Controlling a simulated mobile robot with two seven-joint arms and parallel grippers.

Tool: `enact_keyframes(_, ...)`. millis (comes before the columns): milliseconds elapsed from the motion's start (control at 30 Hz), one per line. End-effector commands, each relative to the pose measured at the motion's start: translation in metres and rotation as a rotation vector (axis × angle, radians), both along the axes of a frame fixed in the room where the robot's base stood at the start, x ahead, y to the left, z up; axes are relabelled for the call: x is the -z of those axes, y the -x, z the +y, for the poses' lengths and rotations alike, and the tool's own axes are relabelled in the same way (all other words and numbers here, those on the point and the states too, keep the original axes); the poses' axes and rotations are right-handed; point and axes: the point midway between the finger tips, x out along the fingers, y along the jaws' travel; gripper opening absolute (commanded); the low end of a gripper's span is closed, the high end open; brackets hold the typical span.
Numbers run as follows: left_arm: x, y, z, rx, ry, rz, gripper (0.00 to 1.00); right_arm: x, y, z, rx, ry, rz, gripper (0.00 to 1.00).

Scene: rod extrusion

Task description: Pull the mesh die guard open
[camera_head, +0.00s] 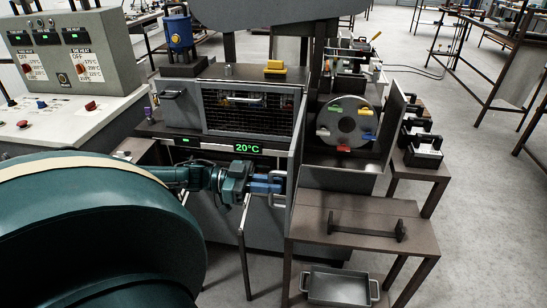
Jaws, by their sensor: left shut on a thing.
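The mesh die guard (297,150) shows nearly edge-on as a tall grey panel in the middle of the head view, left of the round die plate (350,124). A pale handle (288,182) sits low on its left side. My left gripper (270,186), with blue fingers, comes in from the left and is shut on this handle. The fingers partly cover the handle. The die plate, with coloured knobs, is exposed to the right of the panel. I cannot tell the guard's exact angle. My right gripper is not in view.
A display (248,148) reading 20°C is just above my left gripper. A brown bench (365,210) with a dark bar (368,228) stands in front of the die plate. A metal tray (340,287) lies below. A control console (75,55) is at far left.

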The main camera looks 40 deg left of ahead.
Motion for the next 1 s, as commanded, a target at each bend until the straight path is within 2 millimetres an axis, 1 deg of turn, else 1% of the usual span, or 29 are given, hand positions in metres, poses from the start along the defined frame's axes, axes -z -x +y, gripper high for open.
enact_keyframes(233, 0.0, -0.001, 0.001, -0.003, -0.001, 0.001, 0.0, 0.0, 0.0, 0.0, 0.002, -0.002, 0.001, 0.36)
enact_keyframes(267, 0.0, -0.001, 0.001, -0.003, -0.001, 0.001, 0.15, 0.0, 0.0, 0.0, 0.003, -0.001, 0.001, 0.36)
enact_keyframes(400, 0.0, -0.001, 0.001, -0.002, -0.001, 0.0, 0.26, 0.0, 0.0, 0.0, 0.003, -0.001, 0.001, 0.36)
enact_keyframes(467, 0.0, 0.0, 0.001, -0.002, -0.001, 0.0, 0.3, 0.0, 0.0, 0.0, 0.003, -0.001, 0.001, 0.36)
enact_keyframes(667, 0.0, 0.0, 0.0, -0.001, -0.001, 0.0, 0.3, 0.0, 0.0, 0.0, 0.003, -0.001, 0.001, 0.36)
enact_keyframes(767, 0.0, 0.002, 0.004, -0.001, -0.002, 0.001, 0.3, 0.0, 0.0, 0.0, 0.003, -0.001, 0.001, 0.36)
enact_keyframes(867, 0.001, 0.009, 0.013, -0.002, -0.004, 0.004, 0.3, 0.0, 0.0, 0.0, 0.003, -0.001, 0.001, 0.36)
enact_keyframes(1000, 0.001, 0.027, 0.036, -0.003, -0.005, 0.006, 0.3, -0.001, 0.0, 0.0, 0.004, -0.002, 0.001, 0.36)
